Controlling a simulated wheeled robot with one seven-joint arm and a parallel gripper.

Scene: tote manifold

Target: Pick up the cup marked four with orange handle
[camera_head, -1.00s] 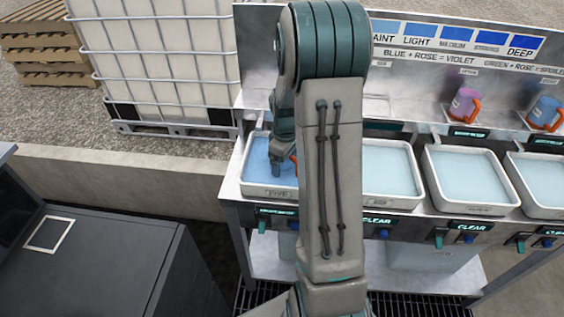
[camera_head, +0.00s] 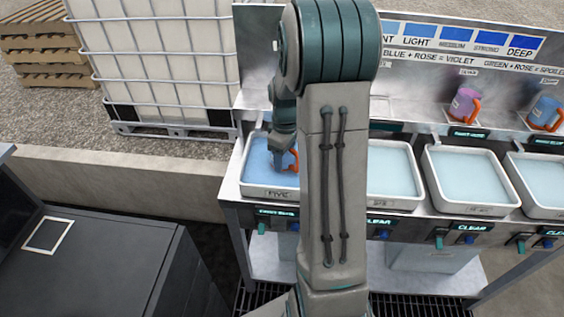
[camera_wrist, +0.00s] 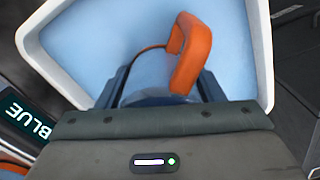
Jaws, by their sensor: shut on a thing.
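An orange cup handle (camera_wrist: 192,58) stands up between my gripper's fingers in the wrist view, and part of it shows in the head view (camera_head: 292,160). My gripper (camera_wrist: 158,92) is shut on this cup, whose bluish body is mostly hidden by the fingers and palm. In the head view, my gripper (camera_head: 279,158) is over the left tray (camera_head: 262,191), which holds blue liquid and is marked FIVE. I cannot see a number on the held cup, nor tell whether its bottom touches the liquid.
Several white trays of paler liquid, including one at the right (camera_head: 480,210), line the metal bench. A violet cup (camera_head: 463,104) and a blue cup (camera_head: 543,111), both with orange handles, stand at the back right. A caged white tank (camera_head: 160,60) is behind left.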

